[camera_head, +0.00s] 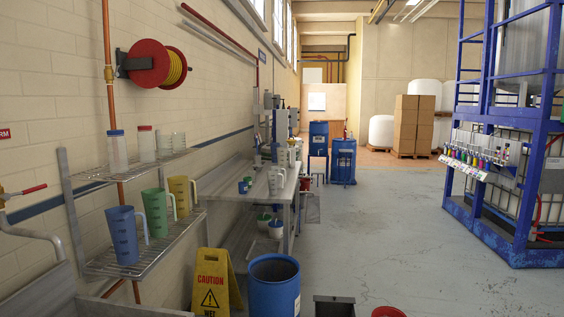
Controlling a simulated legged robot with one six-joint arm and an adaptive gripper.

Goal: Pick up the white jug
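A white jug (275,181) stands upright on the long steel table (218,186) along the left wall, near the table's right edge. It looks small from here, and its handle is hard to make out. My gripper is not in view, so I cannot tell its state or its place relative to the jug.
Blue (124,235), green (155,212) and yellow (182,194) jugs stand on a wire shelf at left. A caution sign (211,283) and blue drum (274,287) stand before the table. The floor (400,230) to the right is largely open, bounded by a blue frame (520,190).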

